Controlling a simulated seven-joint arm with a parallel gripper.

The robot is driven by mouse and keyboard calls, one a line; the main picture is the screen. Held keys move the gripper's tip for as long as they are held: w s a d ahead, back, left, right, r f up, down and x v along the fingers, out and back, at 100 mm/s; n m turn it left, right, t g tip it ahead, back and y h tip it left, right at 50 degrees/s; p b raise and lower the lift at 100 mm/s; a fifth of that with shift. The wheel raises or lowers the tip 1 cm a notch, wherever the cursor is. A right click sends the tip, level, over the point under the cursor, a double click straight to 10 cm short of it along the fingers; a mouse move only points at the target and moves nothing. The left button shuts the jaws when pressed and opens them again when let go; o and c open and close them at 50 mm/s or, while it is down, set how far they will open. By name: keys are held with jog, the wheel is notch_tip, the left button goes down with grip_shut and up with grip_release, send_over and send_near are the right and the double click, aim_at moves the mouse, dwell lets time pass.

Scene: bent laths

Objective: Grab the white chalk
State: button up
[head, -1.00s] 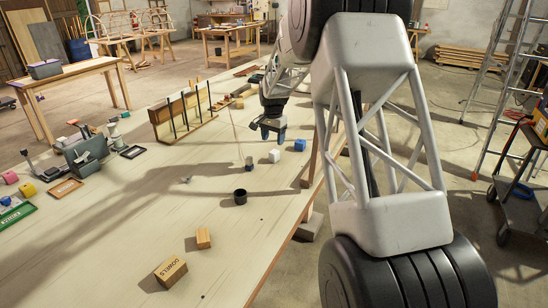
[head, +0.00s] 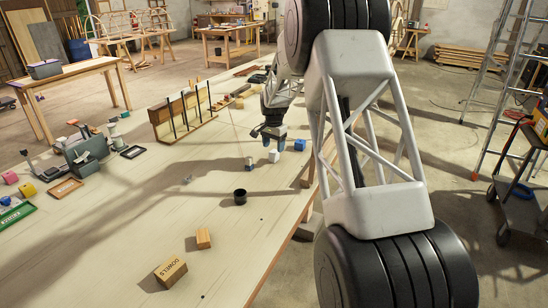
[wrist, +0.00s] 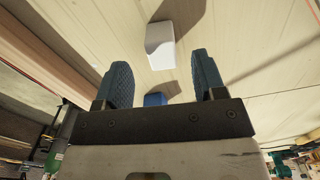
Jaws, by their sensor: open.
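The white chalk (head: 273,156) is a small white block standing on the long pale table, near its right edge. It also shows in the wrist view (wrist: 160,42), beyond my fingertips and roughly in line with the gap between them. My gripper (head: 273,141) is open and empty, just above and behind the chalk in the head view. Its two blue fingers (wrist: 157,75) stand apart in the wrist view and do not appear to touch the chalk.
A blue block (head: 300,144) lies right of the chalk, and a small blue-and-tan piece (head: 249,163) lies left. A black cup (head: 240,196) stands nearer. A wooden rack (head: 183,118) stands farther left. The table between rack and cup is mostly clear.

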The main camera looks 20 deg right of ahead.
aim_at(274, 151)
jog(key=shift+f, duration=0.25)
jog(key=shift+w+d+f, duration=0.1)
jog(key=shift+f, duration=1.15)
jog(key=shift+w+d+f, duration=0.1)
jog(key=shift+f, duration=1.15)
jog(key=c, duration=1)
jog(key=shift+r, duration=0.2)
jog(key=shift+c, duration=0.2)
jog(key=shift+r, duration=0.55)
notch_tip(274, 151, up, 2)
jog(key=shift+r, duration=0.1)
jog(key=s, duration=0.5)
jog(key=s+a+r, duration=0.1)
jog(key=s, duration=0.4)
jog(key=s+a, duration=0.1)
jog(key=s, duration=0.4)
jog(key=shift+s+a+r, duration=0.15)
jog(key=shift+s+a, duration=0.1)
jog(key=shift+s, duration=0.15)
